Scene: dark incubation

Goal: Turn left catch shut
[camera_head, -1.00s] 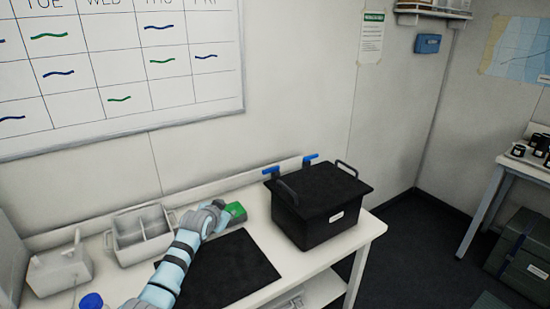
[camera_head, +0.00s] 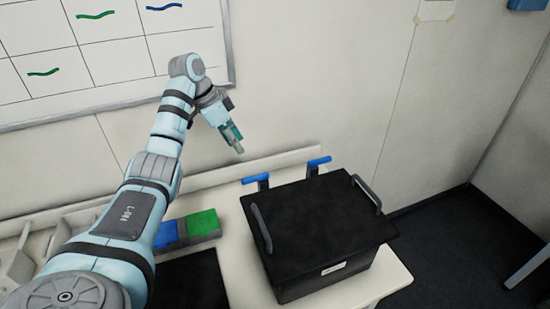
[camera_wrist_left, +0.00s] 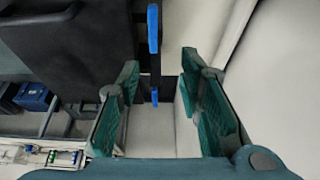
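A black box (camera_head: 325,222) with a flat black lid and two grey handles stands on the white bench. Two blue catches stick up on black posts at its back edge: the left catch (camera_head: 256,179) and the right catch (camera_head: 319,161). Their bars point roughly the same way. My left gripper (camera_head: 238,148) is in the air above and slightly left of the left catch, apart from it. The left wrist view shows its two green fingers (camera_wrist_left: 160,105) spread and empty. The larger, nearer blue catch (camera_wrist_left: 153,28) appears above the gap, the farther one within it. My right gripper is out of view.
A green block (camera_head: 202,223) and a blue block (camera_head: 166,233) sit on the bench left of the box. A dark mat (camera_head: 195,280) lies in front of them. A wall and whiteboard (camera_head: 120,60) stand close behind. Open floor lies at right.

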